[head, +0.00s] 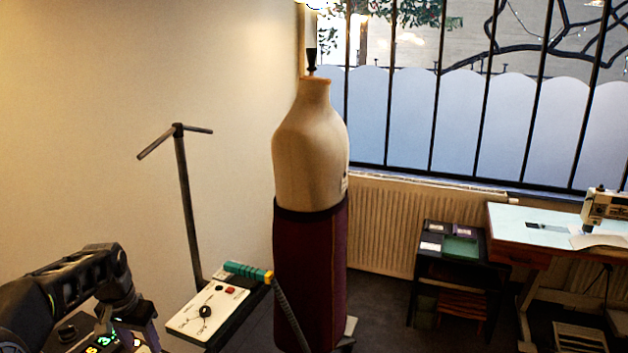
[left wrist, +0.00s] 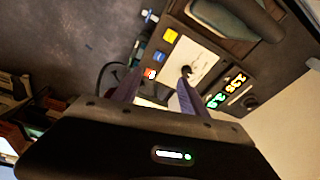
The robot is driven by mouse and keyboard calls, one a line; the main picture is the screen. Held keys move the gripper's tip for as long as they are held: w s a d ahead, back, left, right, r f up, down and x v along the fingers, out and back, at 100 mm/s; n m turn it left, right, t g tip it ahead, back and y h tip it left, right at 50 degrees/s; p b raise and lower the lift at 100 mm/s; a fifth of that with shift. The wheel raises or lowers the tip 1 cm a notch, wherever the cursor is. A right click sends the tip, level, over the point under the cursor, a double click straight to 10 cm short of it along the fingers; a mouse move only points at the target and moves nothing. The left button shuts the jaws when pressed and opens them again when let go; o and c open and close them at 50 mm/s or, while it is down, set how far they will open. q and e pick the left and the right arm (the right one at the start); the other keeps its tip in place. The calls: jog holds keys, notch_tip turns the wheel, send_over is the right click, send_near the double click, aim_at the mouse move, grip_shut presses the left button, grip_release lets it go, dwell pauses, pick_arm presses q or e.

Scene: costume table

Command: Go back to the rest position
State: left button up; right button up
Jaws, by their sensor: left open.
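My left arm (head: 92,270) reaches in from the lower left in the head view, bent downward at the bottom edge. In the left wrist view my left gripper (left wrist: 158,82) is open, with its two purple fingers apart and nothing seen between them. A white control panel (left wrist: 198,68) with a dark knob lies beyond the fingertips. Lit digits (left wrist: 228,92) show beside the right finger. I cannot tell whether the fingers touch anything. My right gripper is in neither view.
A dark T-shaped post (head: 183,190) rises behind. A dress form (head: 310,150) in a maroon skirt stands right. A sewing table (head: 515,222) is farther right.

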pick_arm(q)
jog(key=w+d+f+n+t+h+b, duration=0.2)
jog(key=d+f+t, duration=0.1)
jog(key=d+f, duration=1.3)
jog(key=s+d+f+b, duration=0.1)
jog(key=s+d+f, duration=0.2)
jog(key=f, duration=0.3)
jog(key=s+d+f+b, duration=0.1)
jog(key=s+d+f, duration=0.2)
jog(key=f, duration=0.2)
jog(key=s+d+f+g+b, duration=0.1)
jog(key=s+d+f+b, duration=0.1)
jog(key=s+d+f, duration=0.3)
jog(key=s+d+f+g+h+b, duration=0.1)
jog(key=s+d+f, duration=0.4)
jog(key=s, duration=0.6)
jog(key=s+d+f+g+h+b, duration=0.1)
jog(key=s+d+f+g+b, duration=0.1)
jog(key=s+d+f, duration=0.3)
jog(key=s+b, duration=0.1)
jog(key=s, duration=0.3)
jog(key=shift+a+f, duration=0.1)
